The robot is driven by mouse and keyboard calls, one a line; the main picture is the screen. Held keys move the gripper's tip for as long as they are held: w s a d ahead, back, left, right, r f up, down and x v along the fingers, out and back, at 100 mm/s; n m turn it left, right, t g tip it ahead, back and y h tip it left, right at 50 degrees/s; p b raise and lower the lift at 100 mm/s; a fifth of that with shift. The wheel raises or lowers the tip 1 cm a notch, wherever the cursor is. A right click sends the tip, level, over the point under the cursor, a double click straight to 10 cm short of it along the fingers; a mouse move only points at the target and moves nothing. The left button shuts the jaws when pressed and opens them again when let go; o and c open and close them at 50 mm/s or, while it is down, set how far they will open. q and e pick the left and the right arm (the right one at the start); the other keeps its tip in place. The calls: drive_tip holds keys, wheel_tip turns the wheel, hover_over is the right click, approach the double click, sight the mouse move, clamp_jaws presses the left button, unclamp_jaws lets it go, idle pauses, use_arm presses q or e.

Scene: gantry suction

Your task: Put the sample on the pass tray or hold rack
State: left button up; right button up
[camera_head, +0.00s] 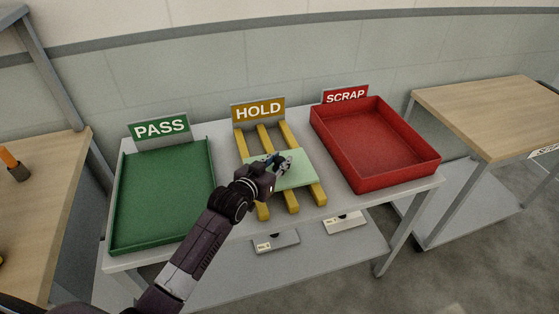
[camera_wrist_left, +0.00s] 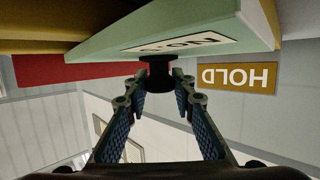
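The sample is a light green plate (camera_head: 296,177) lying across the yellow bars of the hold rack (camera_head: 263,211). In the left wrist view the plate (camera_wrist_left: 100,42) spans the top, with a white label and a dark knob (camera_wrist_left: 155,74). My left gripper (camera_head: 279,163) is over the plate in the head view. In the left wrist view the fingers of my left gripper (camera_wrist_left: 160,88) close in on both sides of the knob and appear shut on it. The green pass tray (camera_head: 164,196) is empty, left of the rack. My right gripper is out of view.
A red scrap bin (camera_head: 399,178) stands right of the rack, empty, with raised walls. PASS, HOLD (camera_head: 259,111) and SCRAP signs stand behind. Wooden tables flank the white table (camera_head: 228,223). Two labelled plates (camera_head: 345,223) lie on the lower shelf.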

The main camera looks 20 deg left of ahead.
use_arm(q)
drive_tip(key=o, duration=0.4)
drive_tip(key=shift+s+r, duration=0.1)
drive_tip(key=shift+r, duration=0.05)
drive_tip(key=v, duration=1.1)
drive_tip(key=shift+s+a+r, duration=0.1)
drive_tip(key=shift+s+r, duration=0.05)
drive_tip(key=shift+s, duration=0.2)
